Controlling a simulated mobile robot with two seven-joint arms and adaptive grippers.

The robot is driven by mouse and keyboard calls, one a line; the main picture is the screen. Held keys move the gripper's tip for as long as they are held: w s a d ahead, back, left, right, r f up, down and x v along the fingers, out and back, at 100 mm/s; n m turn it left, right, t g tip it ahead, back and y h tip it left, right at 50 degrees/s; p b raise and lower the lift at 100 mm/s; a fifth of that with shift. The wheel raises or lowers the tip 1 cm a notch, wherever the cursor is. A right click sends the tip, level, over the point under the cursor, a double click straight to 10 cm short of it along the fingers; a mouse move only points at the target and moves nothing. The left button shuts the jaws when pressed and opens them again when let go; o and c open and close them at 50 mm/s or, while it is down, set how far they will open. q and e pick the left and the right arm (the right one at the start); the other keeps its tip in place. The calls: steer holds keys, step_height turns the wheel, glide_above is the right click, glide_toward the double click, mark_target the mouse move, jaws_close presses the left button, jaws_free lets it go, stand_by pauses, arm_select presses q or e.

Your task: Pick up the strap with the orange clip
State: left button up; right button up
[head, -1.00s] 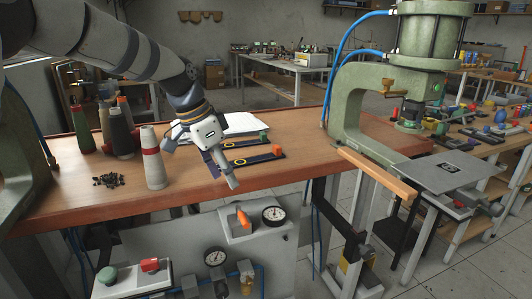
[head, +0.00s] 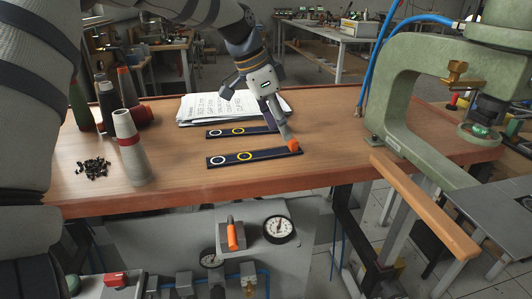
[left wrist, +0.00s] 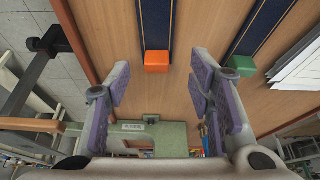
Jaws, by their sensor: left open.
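The dark strap with two rings, one white and one yellow (head: 228,159), lies flat on the wooden bench near its front edge. Its orange clip (head: 294,146) is at the right end; the clip also shows in the left wrist view (left wrist: 157,62). My left gripper (head: 256,121) is open and empty above the bench, one finger close to the orange clip in the head view. In the left wrist view its spread fingers (left wrist: 158,85) stand either side of the clip's line, with the clip ahead of them. My right gripper is not in view.
A second strap (head: 222,133) lies behind, its green clip (left wrist: 240,66) visible in the left wrist view. Printed papers (head: 205,107) lie behind it. Thread cones (head: 130,150) and small black pieces (head: 93,168) are left. A green press (head: 405,100) stands right.

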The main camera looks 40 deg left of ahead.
mark_target(287, 150)
arm_select(q)
steer(key=x, duration=0.4)
steer(key=shift+w+d, duration=0.15)
steer(key=shift+d, duration=0.15)
jaws_close()
steer(key=shift+r, duration=0.1)
